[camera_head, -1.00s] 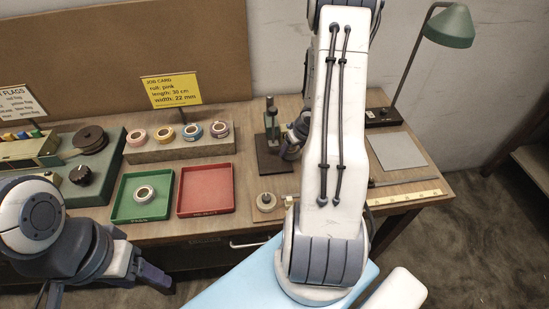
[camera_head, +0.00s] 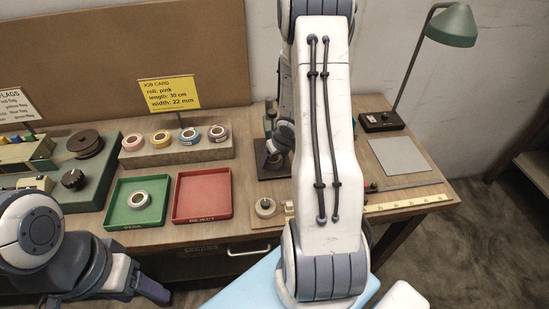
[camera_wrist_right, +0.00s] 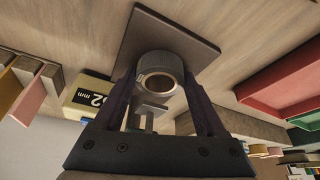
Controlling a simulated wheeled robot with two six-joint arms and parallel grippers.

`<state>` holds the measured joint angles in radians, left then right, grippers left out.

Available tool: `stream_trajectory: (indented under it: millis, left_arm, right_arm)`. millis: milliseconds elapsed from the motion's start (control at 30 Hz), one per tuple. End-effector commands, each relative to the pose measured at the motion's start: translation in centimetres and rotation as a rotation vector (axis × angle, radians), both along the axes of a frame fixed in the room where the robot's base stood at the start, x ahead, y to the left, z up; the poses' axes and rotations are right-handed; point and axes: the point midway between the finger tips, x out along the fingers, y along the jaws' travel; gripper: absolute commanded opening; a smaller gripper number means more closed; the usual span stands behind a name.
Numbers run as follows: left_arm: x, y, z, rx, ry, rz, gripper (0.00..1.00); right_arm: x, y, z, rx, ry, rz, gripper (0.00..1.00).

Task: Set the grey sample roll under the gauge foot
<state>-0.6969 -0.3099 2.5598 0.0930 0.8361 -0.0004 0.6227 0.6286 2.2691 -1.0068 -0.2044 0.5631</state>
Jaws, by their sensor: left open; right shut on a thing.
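The grey sample roll (camera_wrist_right: 160,72) shows in the right wrist view between the two fingers of my right gripper (camera_wrist_right: 163,88), which is shut on it. It is over or on the dark base plate (camera_wrist_right: 172,28) of the gauge; I cannot tell if it touches. The gauge's display (camera_wrist_right: 92,98) shows beside the left finger, and part of its grey body is behind the roll. In the head view the gauge plate (camera_head: 270,172) is partly covered by my right arm, and the roll is hidden. My left gripper (camera_head: 152,290) is open and empty at the front left, before the table.
A green tray (camera_head: 118,217) holds a whitish roll (camera_head: 139,200). A red tray (camera_head: 202,194) beside it is empty. Several coloured rolls stand on a block (camera_head: 178,152) behind.

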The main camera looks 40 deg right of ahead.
Motion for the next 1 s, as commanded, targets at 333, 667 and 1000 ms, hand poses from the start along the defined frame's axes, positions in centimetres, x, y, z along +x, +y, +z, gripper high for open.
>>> stream_trajectory:
  millis: [333,667,1000]
  left_arm:
    - [0.0,0.0,0.1,0.000,0.000,0.000,0.64]
    - [0.0,0.0,3.9,0.000,0.000,0.000,0.64]
    - [0.0,0.0,7.5,0.000,0.000,0.000,0.64]
  right_arm:
    - [0.0,0.0,0.1,0.000,0.000,0.000,1.00]
    - [-1.8,0.2,5.5,-0.001,-0.002,-0.001,1.00]
    - [-4.1,0.6,10.8,0.000,0.000,-0.001,1.00]
